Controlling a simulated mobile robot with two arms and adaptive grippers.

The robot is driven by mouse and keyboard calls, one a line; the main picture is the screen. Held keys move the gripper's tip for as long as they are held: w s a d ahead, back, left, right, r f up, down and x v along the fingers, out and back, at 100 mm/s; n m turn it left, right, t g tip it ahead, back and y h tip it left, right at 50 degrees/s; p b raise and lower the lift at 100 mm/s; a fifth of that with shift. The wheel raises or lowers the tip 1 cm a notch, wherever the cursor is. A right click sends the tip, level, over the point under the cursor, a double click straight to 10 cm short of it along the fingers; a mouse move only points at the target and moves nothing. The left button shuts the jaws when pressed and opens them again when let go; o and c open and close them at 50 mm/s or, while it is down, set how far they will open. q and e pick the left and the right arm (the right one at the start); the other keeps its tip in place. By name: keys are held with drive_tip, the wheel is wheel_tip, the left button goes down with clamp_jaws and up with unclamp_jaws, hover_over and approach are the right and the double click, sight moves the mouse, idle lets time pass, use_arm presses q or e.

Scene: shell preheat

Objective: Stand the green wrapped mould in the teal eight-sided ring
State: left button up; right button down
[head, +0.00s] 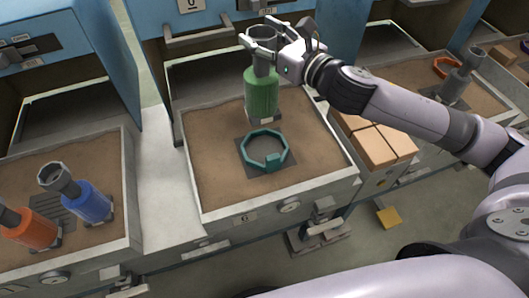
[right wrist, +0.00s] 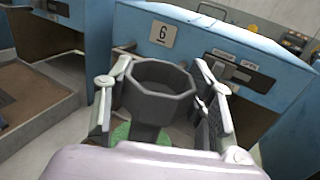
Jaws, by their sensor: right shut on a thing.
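The green wrapped mould (head: 261,94) is upright in the head view, over the far part of the middle sand tray. My right gripper (head: 268,52) is shut on it near its grey cup-shaped top. In the right wrist view the mould's grey cup (right wrist: 158,88) sits between the two fingers of my right gripper (right wrist: 160,100). The teal eight-sided ring (head: 244,151) lies on a dark square plate (head: 284,170) in the same tray, nearer than the mould. I cannot tell if the mould's base touches the sand. My left gripper is not in view.
The middle sand tray (head: 200,165) has raised pale walls. A blue mould (head: 88,203) and an orange mould (head: 32,228) stand in the left tray. Tan blocks (head: 372,148) lie right of the middle tray. A blue cabinet (head: 150,20) rises behind.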

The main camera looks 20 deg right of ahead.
sight(265, 101)
drive_tip(key=shift+w+d+r, duration=0.3)
drive_tip(key=shift+d+r, duration=0.1)
drive_tip(key=shift+r, duration=0.1)
wheel_tip(265, 101, down, 14)
drive_tip(key=b, duration=0.3)
drive_tip(key=shift+f, duration=0.2)
drive_tip(key=shift+f+b, duration=0.6)
drive_tip(key=shift+f, duration=2)
drive_tip(key=shift+f, duration=0.2)
drive_tip(key=c, duration=1.2)
unclamp_jaws()
drive_tip(key=shift+f, duration=0.2)
drive_tip(key=o, duration=0.5)
drive_tip(key=shift+r, duration=0.1)
